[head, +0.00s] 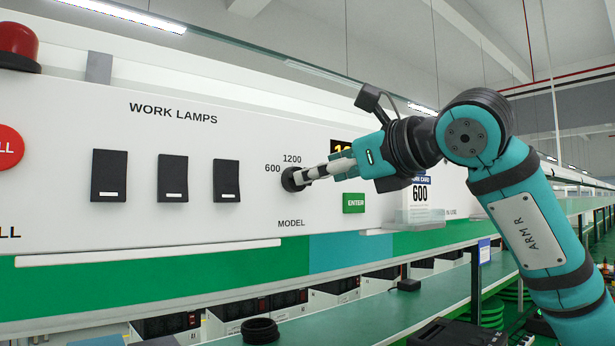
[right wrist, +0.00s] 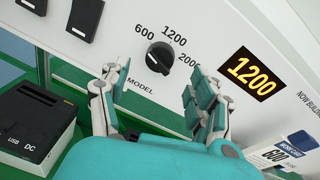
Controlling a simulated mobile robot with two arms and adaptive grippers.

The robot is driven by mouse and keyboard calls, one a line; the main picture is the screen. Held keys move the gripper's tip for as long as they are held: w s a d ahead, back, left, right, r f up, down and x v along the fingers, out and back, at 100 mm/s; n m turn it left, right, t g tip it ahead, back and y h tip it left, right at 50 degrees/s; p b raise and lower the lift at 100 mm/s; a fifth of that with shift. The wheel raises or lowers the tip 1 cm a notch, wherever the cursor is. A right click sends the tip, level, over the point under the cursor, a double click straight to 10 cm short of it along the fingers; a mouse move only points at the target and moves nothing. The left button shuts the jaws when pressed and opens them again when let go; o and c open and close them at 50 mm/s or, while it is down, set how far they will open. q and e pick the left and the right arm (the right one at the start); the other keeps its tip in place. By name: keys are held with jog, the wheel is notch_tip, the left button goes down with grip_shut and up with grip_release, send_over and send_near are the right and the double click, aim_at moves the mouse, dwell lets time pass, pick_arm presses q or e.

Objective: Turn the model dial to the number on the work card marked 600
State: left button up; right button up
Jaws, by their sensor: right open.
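The black model dial (head: 293,179) sits on the white panel above the word MODEL. My right gripper (head: 320,173) is in front of the dial. In the right wrist view the gripper (right wrist: 155,82) is open, its fingers apart with nothing between them, the dial beyond the tips. The work card (head: 420,193) reads 600 and stands right of the dial, partly behind my arm. My left gripper is not in view.
A display (right wrist: 252,74) shows 1200 in yellow. A green ENTER button (head: 354,203) is right of the dial. Three black lamp switches (head: 173,177) are to the left. A green bench (head: 330,325) runs below the panel.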

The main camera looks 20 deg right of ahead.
jog(key=f+v, duration=0.1)
jog(key=v, duration=0.6)
jog(key=shift+r, duration=0.45)
